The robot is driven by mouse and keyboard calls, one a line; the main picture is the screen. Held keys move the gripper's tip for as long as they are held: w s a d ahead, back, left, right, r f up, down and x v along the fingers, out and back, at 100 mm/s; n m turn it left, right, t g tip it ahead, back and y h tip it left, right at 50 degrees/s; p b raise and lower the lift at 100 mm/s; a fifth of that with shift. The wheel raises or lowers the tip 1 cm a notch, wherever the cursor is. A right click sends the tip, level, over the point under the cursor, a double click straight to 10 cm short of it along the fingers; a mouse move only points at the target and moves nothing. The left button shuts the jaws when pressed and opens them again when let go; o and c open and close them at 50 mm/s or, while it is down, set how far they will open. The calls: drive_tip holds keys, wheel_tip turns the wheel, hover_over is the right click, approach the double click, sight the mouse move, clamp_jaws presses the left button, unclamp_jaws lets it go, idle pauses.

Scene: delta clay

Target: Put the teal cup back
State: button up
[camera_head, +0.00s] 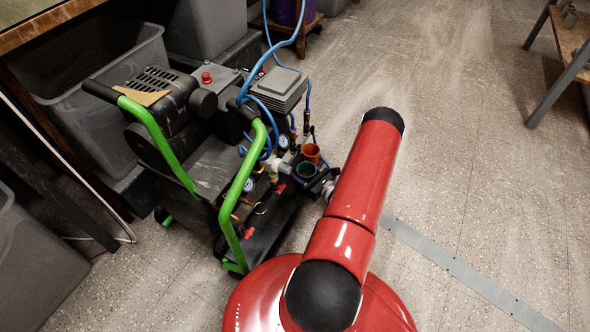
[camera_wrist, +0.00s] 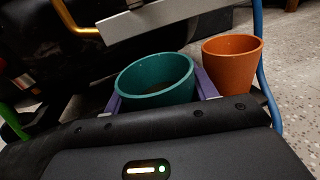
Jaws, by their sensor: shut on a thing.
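The teal cup (camera_wrist: 178,94) is upright and open at the top in the wrist view. The purple fingers of my gripper (camera_wrist: 158,92) lie along both its sides and are shut on it. An orange cup (camera_wrist: 231,68) stands right of the teal cup in the wrist view, with a small gap. In the head view the orange cup (camera_head: 311,151) is just behind it. The teal cup's base is hidden, so I cannot tell whether it rests on something.
The black compressor (camera_head: 190,125) has green handles (camera_head: 160,143), gauges, brass fittings and a blue hose (camera_head: 266,52) close to the cups. Grey bins (camera_head: 105,75) stand at the left. The floor (camera_head: 470,150) at the right is open, with a wooden bench (camera_head: 570,42) at top right.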

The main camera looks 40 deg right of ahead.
sight(300, 173)
drive_tip(key=shift+w+a+f+b, duration=0.1)
drive_tip(key=shift+w+f, duration=0.15)
drive_tip(key=shift+w, duration=0.35)
drive_tip(key=shift+w+a+f+b, duration=0.1)
drive_tip(key=shift+w+a+f, duration=0.1)
drive_tip(key=shift+w, duration=0.4)
drive_tip(key=shift+w+a+f+b, duration=0.1)
drive_tip(key=shift+w+f, duration=0.15)
drive_tip(key=shift+w, duration=0.35)
drive_tip(key=shift+f, duration=0.15)
drive_tip(key=o, duration=0.8)
drive_tip(key=shift+r, duration=0.3)
drive_tip(key=s, duration=0.4)
drive_tip(key=s+d, duration=0.1)
drive_tip(key=s, duration=0.3)
drive_tip(key=s+d+p, duration=0.1)
drive_tip(key=s, duration=0.3)
drive_tip(key=shift+f, duration=0.15)
